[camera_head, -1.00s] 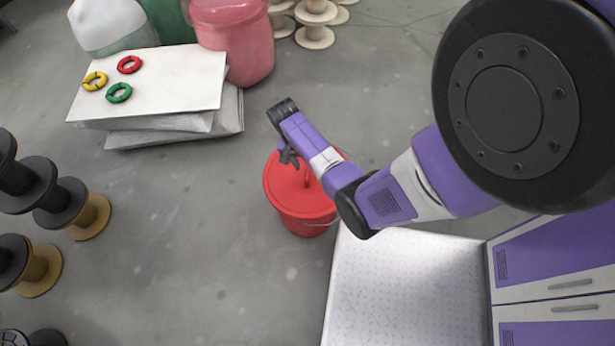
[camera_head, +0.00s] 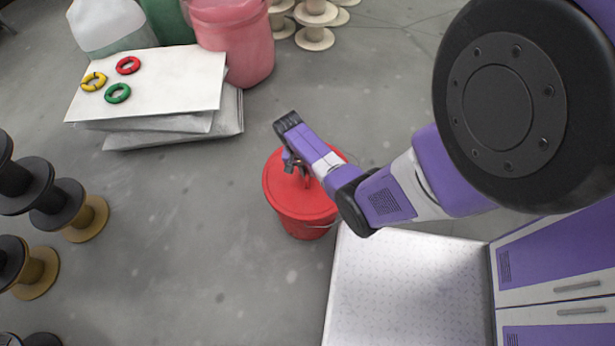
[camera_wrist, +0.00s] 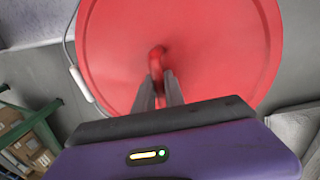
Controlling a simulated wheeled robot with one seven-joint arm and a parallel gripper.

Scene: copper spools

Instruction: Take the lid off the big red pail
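The big red pail (camera_head: 304,222) stands upright on the floor in the middle of the head view. Its round red lid (camera_head: 279,184) rests on top, and the lid fills much of the wrist view (camera_wrist: 215,45). A small red handle (camera_head: 308,179) stands up on the lid; it shows near the lid's middle in the wrist view (camera_wrist: 157,55). My gripper (camera_head: 290,163) is low over the lid. In the wrist view its two dark fingers (camera_wrist: 159,80) are apart, with the handle between and just beyond their tips. Whether they touch it is hard to see.
A white platform (camera_head: 400,285) lies just right of the pail. Stacked slabs (camera_head: 165,85) with small coloured rings stand at the upper left. A pink bucket (camera_head: 240,45) is behind them. Dark spools (camera_head: 65,195) stand at left. Floor left of the pail is clear.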

